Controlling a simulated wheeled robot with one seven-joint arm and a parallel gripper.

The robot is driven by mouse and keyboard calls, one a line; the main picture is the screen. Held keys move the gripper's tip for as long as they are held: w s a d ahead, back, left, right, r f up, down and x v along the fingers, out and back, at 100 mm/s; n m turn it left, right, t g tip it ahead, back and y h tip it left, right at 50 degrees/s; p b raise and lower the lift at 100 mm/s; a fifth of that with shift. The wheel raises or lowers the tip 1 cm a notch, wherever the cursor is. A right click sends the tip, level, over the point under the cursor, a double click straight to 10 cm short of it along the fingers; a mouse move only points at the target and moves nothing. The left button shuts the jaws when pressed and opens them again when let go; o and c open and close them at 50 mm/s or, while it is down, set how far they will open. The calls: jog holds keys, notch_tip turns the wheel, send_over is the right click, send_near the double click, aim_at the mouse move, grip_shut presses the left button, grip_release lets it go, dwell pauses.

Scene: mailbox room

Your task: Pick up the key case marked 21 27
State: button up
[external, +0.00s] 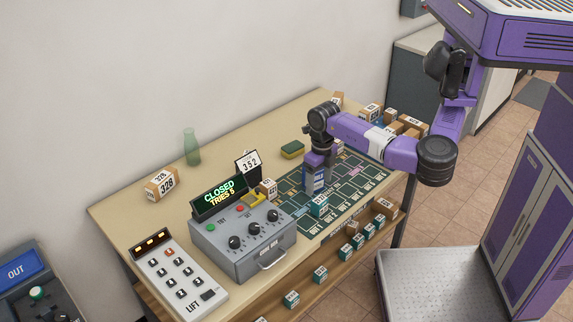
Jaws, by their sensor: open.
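My gripper (315,178) points down over the dark green mat (352,185) on the table. A small blue and white item (313,182) shows right at the gripper; I cannot tell whether it is between the fingers or behind them. A teal case with a white label (319,206) stands on the mat just below and right of the gripper, apparently free of it. More teal cases, such as one at the shelf's lower end (291,299), stand on the shelf below. Their labels are too small to read, so I cannot tell which is marked 21 27.
A grey box (243,245) with dials and a display reading CLOSED, TRIES 5 stands left of the mat. A LIFT keypad (178,280), a box marked 328 (161,185), a green bottle (192,147), a sponge (292,149) and a 352 card (248,164) are nearby. Brown boxes (411,124) crowd the right end.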

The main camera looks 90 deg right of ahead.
aim_at(320, 199)
jog(key=shift+s+a+f, duration=0.1)
jog(key=shift+s+f, duration=0.1)
jog(key=shift+f, duration=0.05)
jog(key=shift+s+a+f+p, duration=0.1)
jog(key=shift+f+p, duration=0.4)
jog(key=shift+f, duration=1.35)
jog(key=shift+s+a+f+p, duration=0.1)
jog(key=shift+f+p, duration=0.35)
jog(key=shift+f, duration=1.35)
jog(key=shift+c, duration=0.2)
jog(key=c, duration=1.5)
